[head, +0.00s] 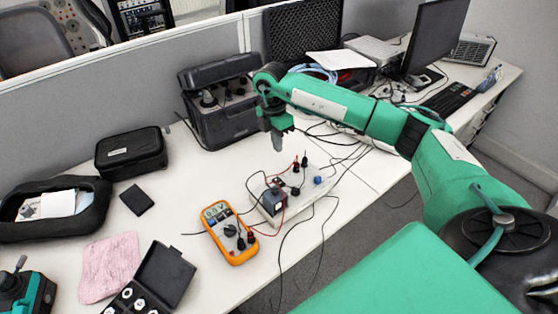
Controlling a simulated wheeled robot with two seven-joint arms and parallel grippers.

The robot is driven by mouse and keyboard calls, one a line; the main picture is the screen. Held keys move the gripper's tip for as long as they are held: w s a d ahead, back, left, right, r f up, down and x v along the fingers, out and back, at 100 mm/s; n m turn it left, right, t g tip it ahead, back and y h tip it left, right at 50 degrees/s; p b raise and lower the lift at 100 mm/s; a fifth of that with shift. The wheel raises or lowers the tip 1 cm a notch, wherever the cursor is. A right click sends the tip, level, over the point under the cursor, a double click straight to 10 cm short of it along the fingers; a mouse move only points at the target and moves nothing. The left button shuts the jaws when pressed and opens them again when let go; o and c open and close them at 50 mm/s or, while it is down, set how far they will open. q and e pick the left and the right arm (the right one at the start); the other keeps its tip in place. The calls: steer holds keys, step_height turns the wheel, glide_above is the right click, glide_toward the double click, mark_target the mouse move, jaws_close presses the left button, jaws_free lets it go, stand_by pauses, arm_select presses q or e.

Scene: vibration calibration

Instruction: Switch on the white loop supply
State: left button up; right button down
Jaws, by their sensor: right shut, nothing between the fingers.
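The white loop supply (322,191) appears to be the low white box on the bench, with a blue knob (318,180) and red and black plugs on top. A small dark block (272,200) stands at its near left end, with leads around it. A switch on the supply is too small to make out. My right gripper (278,143) points down, shut and empty, above and behind the supply, apart from it.
An orange multimeter (229,235) lies left of the supply, with loose leads around both. A dark open case (220,118) stands behind. A black pouch (131,153), pink cloth (110,267) and open black box (165,275) lie left. A monitor (436,36) stands far right.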

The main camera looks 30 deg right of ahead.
mark_target(281, 183)
steer(key=f+p, duration=0.1)
steer(key=f, duration=0.3)
steer(key=s+f, duration=0.1)
steer(key=f, duration=0.3)
steer(key=f+p, duration=0.1)
steer(key=f, duration=0.3)
steer(key=shift+s+p, duration=0.25)
steer(key=shift+p, duration=0.1)
steer(key=shift+s+f, duration=0.1)
steer(key=shift+f, duration=0.4)
arm_select(q)
steer(key=shift+s+r, duration=1)
steer(key=shift+r, duration=0.05)
arm_select(e)
steer(key=shift+f, duration=0.1)
arm_select(q)
steer(key=shift+a+f, duration=0.1)
arm_select(e)
steer(key=shift+s+f, duration=0.15)
steer(key=shift+f, duration=0.05)
arm_select(q)
steer(key=shift+f, duration=0.1)
